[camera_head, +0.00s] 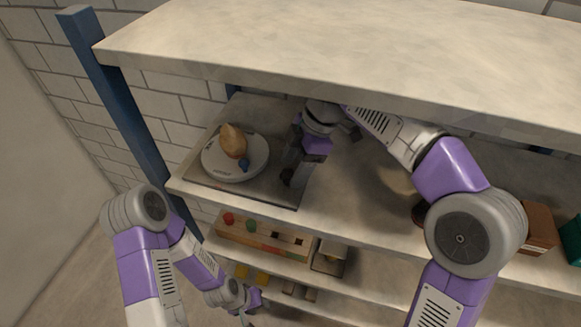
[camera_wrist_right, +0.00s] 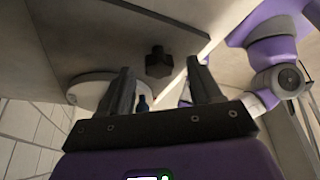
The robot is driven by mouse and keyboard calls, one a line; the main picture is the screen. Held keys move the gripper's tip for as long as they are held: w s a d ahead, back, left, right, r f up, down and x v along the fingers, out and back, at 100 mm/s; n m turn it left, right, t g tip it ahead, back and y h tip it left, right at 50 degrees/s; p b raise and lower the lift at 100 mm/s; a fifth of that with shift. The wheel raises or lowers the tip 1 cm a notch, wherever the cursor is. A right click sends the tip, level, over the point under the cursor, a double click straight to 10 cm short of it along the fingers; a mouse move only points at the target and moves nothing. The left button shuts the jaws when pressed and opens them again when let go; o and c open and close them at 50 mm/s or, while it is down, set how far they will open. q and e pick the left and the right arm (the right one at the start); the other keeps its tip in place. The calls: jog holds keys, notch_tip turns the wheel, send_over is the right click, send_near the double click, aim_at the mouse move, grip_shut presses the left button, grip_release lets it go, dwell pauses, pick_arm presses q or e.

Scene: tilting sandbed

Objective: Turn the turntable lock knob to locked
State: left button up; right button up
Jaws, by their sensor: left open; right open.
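The lock knob (camera_wrist_right: 158,62) is dark and lobed and sits on the grey board beside the turntable. The turntable (camera_head: 222,170) is a white disc on the upper shelf; its edge also shows in the right wrist view (camera_wrist_right: 86,91). A tan pear-shaped object (camera_head: 233,141) and a small blue piece (camera_head: 244,165) are on the disc. My right gripper (camera_head: 288,172) is open, right of the disc; in the wrist view the knob appears between its fingertips, with no contact visible. In the head view I cannot separate knob from fingers. My left gripper (camera_head: 244,312) is open, low by the lower shelves.
The top shelf board (camera_head: 330,45) overhangs my right arm. A blue post (camera_head: 130,115) stands at the left. A wooden block with coloured pegs (camera_head: 262,238) is on the shelf below. A brown box (camera_head: 538,228) stands at the right. The shelf right of the board is mostly clear.

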jog(key=shift+s+a+f, duration=0.1)
jog(key=shift+a+f, duration=0.1)
jog(key=shift+a, duration=0.2)
jog(key=shift+a+f, duration=0.1)
jog(key=shift+f, duration=0.3)
jog(key=shift+c, duration=0.3)
jog(key=c, duration=1)
